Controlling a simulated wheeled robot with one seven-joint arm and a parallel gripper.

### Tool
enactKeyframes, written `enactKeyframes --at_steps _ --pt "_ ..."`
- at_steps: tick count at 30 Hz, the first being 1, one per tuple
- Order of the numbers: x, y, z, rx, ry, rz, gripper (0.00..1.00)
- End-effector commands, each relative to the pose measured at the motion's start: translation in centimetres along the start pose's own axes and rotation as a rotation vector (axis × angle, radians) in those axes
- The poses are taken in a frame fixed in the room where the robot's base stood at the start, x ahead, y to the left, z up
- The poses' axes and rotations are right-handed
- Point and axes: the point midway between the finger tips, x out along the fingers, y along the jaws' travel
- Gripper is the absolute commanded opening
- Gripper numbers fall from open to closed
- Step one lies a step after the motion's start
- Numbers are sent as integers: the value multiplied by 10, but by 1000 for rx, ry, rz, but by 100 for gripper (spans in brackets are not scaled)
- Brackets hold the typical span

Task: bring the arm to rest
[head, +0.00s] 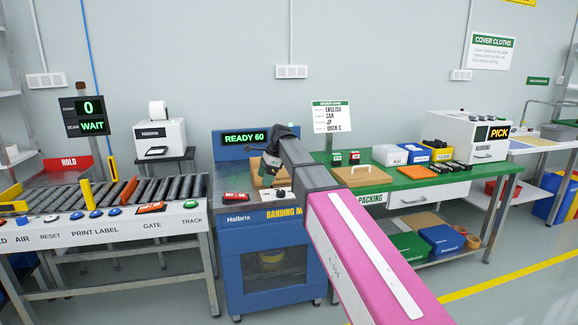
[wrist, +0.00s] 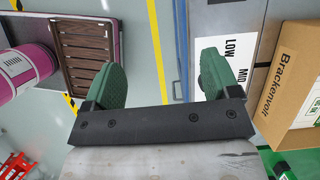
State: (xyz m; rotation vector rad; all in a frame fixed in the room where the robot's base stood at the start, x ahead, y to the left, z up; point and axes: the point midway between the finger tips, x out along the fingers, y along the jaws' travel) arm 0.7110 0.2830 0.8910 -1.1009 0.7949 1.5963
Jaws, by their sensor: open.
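My arm (head: 350,245) reaches forward from the lower right in the head view, a pink link leading to a grey wrist. My gripper (wrist: 158,76) is open and empty in the wrist view, its two green pads wide apart. In the head view the gripper (head: 270,168) is small and partly hidden by the wrist, in front of the blue banding machine (head: 230,215). A brown carton (head: 258,180) on that machine is partly hidden behind it. Whether they touch cannot be told.
A roller conveyor (head: 150,208) with buttons stands left, and a green packing bench (head: 420,192) with bins stands right. The wrist view shows a cardboard box (wrist: 292,90) right of the gripper, a slatted brown rack (wrist: 88,55) and a pink cylinder (wrist: 25,72). Floor shows between them.

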Motion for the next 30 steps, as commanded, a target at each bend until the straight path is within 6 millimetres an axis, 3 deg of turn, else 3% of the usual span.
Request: enactKeyframes --at_steps 8,17,24,30 --pt "27 21 -37 -94 32 -7 82" --pt "75 65 -103 -287 97 -6 82" --pt "132 137 -184 -573 189 33 82" --pt "171 207 -242 -836 257 102 82"
